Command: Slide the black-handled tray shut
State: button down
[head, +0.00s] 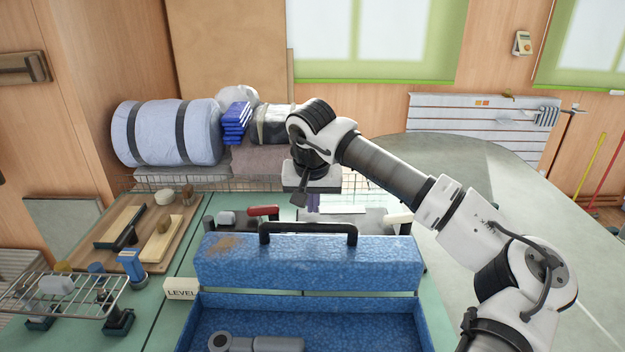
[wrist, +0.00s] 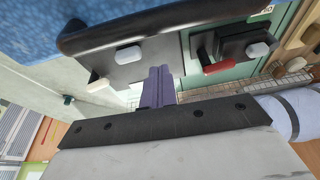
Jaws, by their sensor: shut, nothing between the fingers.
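The blue tray (head: 215,262) is in front of me in the head view, with a long black handle (head: 308,228) along the top of its raised blue panel. Its open interior shows nearer to me, with a grey tool (head: 255,343) inside. My gripper (head: 313,208) is just beyond the handle, fingers pointing down. In the wrist view the purple fingers (wrist: 158,75) are shut together and empty. The black handle (wrist: 150,27) and blue panel (wrist: 60,25) cross the top of that view, apart from the fingers.
A red-handled item (head: 263,211) and small dark blocks lie beyond the tray. A box marked LEVEL (head: 181,291) stands at its left. A wire rack (head: 75,296) and wooden board (head: 190,222) are further left. A blue roll (head: 165,133) lies at the back. The grey surface at right is clear.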

jog(key=shift+s+a+f+p, duration=0.1)
jog(key=shift+s+f+p, duration=0.1)
jog(key=shift+s+p, duration=1.1)
jog(key=shift+s+b, duration=0.35)
jog(key=shift+s, duration=0.05)
jog(key=shift+s+f+b, duration=0.2)
jog(key=shift+s+b, duration=0.05)
jog(key=shift+b, duration=0.1)
jog(key=b, duration=0.5)
send_over(311, 264)
jog(key=s, duration=0.2)
jog(key=shift+w, duration=0.1)
jog(key=shift+s+a+r, duration=0.1)
jog(key=shift+s+r, duration=0.15)
